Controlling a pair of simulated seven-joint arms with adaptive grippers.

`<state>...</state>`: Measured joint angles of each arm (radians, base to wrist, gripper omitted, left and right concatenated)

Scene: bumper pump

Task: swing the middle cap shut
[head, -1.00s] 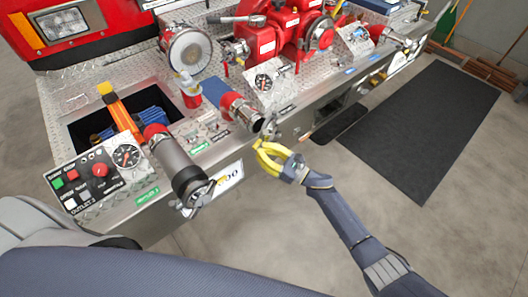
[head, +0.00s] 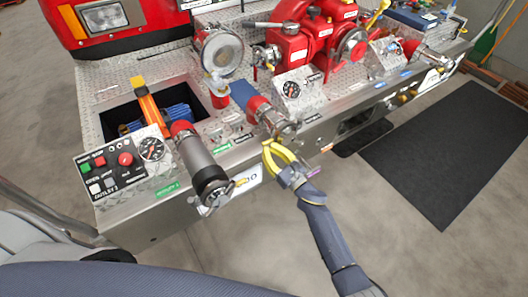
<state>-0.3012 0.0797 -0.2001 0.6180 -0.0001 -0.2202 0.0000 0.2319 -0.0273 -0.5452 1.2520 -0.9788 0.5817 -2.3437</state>
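The middle outlet (head: 259,107) is a short red and metal pipe on the pump's front bumper. Its metal cap (head: 288,127) is at the pipe's front end; I cannot tell whether it sits fully closed. My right gripper (head: 269,146) has yellow fingers spread apart with a gap between them. It is just below and in front of the cap, with nothing seen between the fingers. Whether a fingertip touches the cap is not clear. My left gripper is not in view.
A longer grey pipe (head: 203,165) with a capped end stands to the left, beside a control panel (head: 122,165). Another outlet (head: 425,54) is at the right. The floor in front is open, with a black mat (head: 450,150) at right.

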